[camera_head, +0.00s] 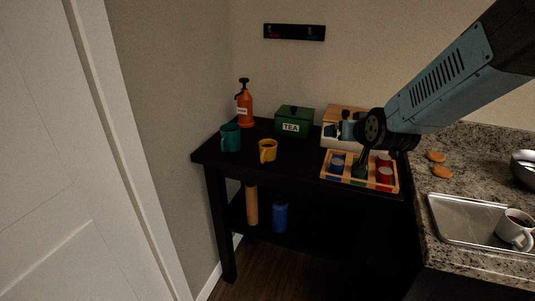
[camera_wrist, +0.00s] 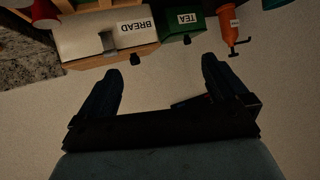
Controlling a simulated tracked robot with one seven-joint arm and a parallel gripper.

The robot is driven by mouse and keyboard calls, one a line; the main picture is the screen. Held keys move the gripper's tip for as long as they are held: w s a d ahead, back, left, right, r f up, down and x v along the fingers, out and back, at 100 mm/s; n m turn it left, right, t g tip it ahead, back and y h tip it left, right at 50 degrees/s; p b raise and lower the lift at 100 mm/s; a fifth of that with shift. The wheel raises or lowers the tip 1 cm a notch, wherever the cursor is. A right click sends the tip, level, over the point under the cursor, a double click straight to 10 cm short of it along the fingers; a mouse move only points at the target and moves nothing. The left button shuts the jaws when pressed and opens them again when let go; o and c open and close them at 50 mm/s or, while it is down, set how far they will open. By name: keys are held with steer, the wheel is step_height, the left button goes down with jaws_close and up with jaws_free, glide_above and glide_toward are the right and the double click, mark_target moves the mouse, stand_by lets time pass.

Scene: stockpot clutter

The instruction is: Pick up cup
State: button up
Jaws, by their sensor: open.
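Several cups are in the head view. A teal mug (camera_head: 230,138) and a yellow mug (camera_head: 268,151) stand upright on the black table. Blue cups (camera_head: 337,165) and red cups (camera_head: 384,172) sit in a wooden tray (camera_head: 360,184).
A bread box (camera_wrist: 105,38), a green tea box (camera_head: 294,121) and an orange bottle (camera_head: 244,105) stand at the table's back. The granite counter (camera_head: 450,160) with cookies (camera_head: 438,164) and a metal tray (camera_head: 450,215) is at the right. The table's front middle is clear.

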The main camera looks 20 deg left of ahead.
steer(key=w+a+f+n+t+y, duration=0.1)
steer(key=w+a+f+t+y, duration=0.15)
steer(key=a+f, duration=0.75)
steer(key=n+t+y, duration=0.1)
steer(key=t+y, duration=0.1)
glide_toward(271, 149)
steer(key=shift+g, duration=0.25)
steer(key=x, duration=0.7)
steer(key=shift+a+r, duration=0.2)
steer(key=shift+a, duration=0.2)
steer(key=shift+d+x, duration=0.15)
steer(key=shift+x, duration=1.2)
steer(key=shift+d+x, duration=0.15)
steer(key=shift+x, duration=1.15)
steer(key=shift+w, duration=0.2)
steer(key=c, duration=1.2)
steer(key=shift+c, duration=0.2)
steer(key=shift+r, duration=0.25)
